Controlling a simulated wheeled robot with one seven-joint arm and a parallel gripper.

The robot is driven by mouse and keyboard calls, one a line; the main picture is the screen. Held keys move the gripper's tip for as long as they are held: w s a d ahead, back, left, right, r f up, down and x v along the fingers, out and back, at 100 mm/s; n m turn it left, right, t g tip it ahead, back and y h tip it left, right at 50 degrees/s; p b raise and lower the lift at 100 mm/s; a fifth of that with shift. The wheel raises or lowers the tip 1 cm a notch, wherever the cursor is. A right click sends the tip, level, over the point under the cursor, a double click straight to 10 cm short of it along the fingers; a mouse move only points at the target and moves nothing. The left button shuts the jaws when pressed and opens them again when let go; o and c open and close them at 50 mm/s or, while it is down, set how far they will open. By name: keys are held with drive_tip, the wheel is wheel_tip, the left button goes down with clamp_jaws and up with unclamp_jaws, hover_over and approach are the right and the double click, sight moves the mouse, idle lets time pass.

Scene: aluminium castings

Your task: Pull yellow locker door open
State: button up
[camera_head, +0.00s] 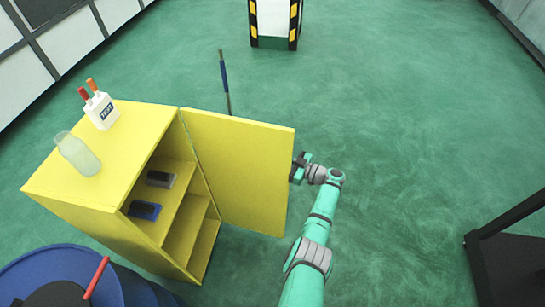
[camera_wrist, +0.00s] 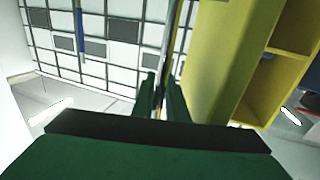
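The yellow locker (camera_head: 75,180) stands at the left in the head view. Its door (camera_head: 240,170) is swung wide open to the right, showing the shelves inside. My gripper (camera_head: 300,166) is at the free right edge of the door. A dark part, seemingly the door's handle, shows there, mostly hidden by the fingers. In the wrist view my gripper's fingers (camera_wrist: 160,97) are close together around a thin upright dark part, beside the yellow door (camera_wrist: 220,60). The contact itself is hard to make out.
A blue drum (camera_head: 50,268) stands in front. A dark frame (camera_head: 505,255) is at right. Floor right of my arm is clear.

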drive_tip(key=shift+d, duration=0.1)
drive_tip(key=v, duration=1)
drive_tip(key=shift+s+d, duration=0.25)
drive_tip(key=shift+d, duration=0.05)
